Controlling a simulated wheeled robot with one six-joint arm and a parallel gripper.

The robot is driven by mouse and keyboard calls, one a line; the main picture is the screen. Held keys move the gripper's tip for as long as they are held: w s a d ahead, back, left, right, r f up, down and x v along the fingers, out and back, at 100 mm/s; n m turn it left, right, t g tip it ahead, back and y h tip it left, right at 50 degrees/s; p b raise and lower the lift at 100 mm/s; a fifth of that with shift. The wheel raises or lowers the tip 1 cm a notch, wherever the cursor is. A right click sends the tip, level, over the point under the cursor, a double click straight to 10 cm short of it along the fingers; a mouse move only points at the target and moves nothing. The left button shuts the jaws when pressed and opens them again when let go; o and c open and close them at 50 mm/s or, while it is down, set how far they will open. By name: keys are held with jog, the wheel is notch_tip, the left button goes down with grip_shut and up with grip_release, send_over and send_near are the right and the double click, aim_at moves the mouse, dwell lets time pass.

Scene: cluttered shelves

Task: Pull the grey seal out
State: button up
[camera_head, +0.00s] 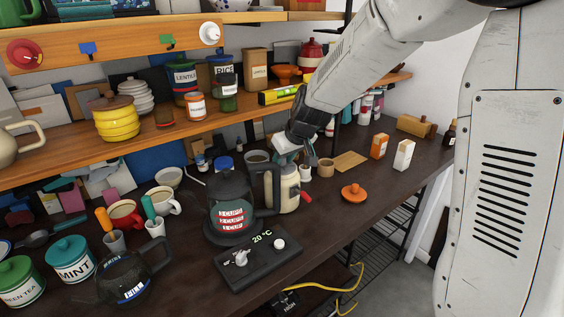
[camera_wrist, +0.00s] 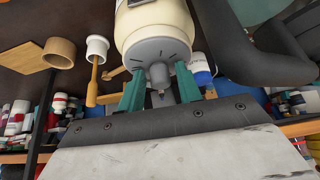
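The grey seal (camera_wrist: 156,52) caps a cream jar (camera_wrist: 152,22), which looks upside down in the wrist view. The seal has a narrow grey stem at its centre. My gripper (camera_wrist: 160,90) has its two teal fingers apart on either side of that stem, with gaps showing between stem and fingers. In the head view the cream jar (camera_head: 289,192) stands upright on the dark counter behind the black kettle's handle, and my gripper (camera_head: 287,149) is over its top from above. My arm and fingers mostly hide the seal there.
A small white cup (camera_head: 305,173) and a wooden ring (camera_head: 326,168) are close by to the right. An orange lid (camera_head: 353,195) lies on clearer counter at right.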

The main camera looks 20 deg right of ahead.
jog(key=shift+c, duration=0.3)
grip_shut()
jog(key=shift+r, duration=0.1)
jog(key=shift+r, duration=2.3)
